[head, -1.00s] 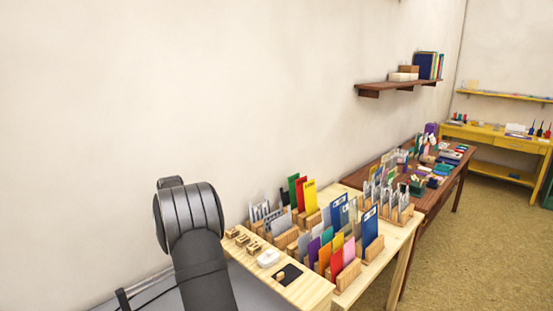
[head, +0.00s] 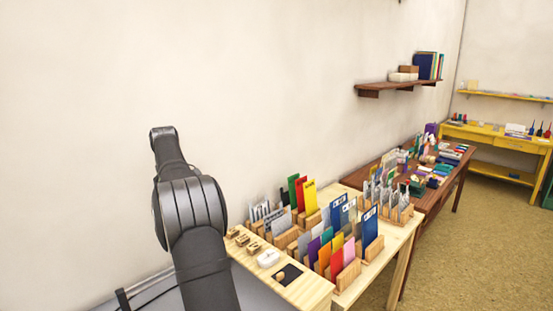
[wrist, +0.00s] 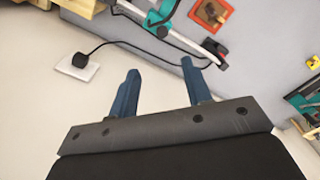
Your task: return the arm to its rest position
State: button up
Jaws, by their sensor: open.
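My gripper (wrist: 160,68) shows in the wrist view with its two blue fingers spread wide apart. It is open, and nothing is between the fingers. My dark arm stands at the lower left of the head view, raised in front of the pale wall. The gripper's fingers cannot be made out in the head view.
A light wooden table (head: 309,292) holds racks of coloured cards and small stamps, right of my arm. A brown table (head: 430,201) and yellow desk (head: 492,138) stand beyond. A wall shelf (head: 372,90) hangs above. The wrist view shows a white plate with a plug (wrist: 78,66).

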jog(key=f, duration=1.6)
jog(key=shift+s+a, duration=0.25)
jog(key=shift+a, duration=0.1)
jog(key=s+a, duration=1)
jog(key=shift+s+a, duration=0.35)
jog(key=shift+s, duration=0.05)
notch_tip(320, 180, up, 18)
jog(key=shift+w+d+f, duration=0.2)
jog(key=shift+f, duration=0.05)
jog(key=shift+c, duration=0.3)
grip_shut()
jog(key=s+a+f+n+t+h, duration=0.1)
jog(key=s+f+n+t+h, duration=0.5)
jog(key=s+f+n, duration=0.8)
jog(key=w+d+f+m+t, duration=0.1)
jog(key=w+d+f+m, duration=0.2)
jog(key=w+d+f, duration=0.2)
jog(key=shift+w+d+f+y, duration=0.15)
jog(key=shift+d+f+y, duration=0.35)
jog(key=shift+f, duration=0.85)
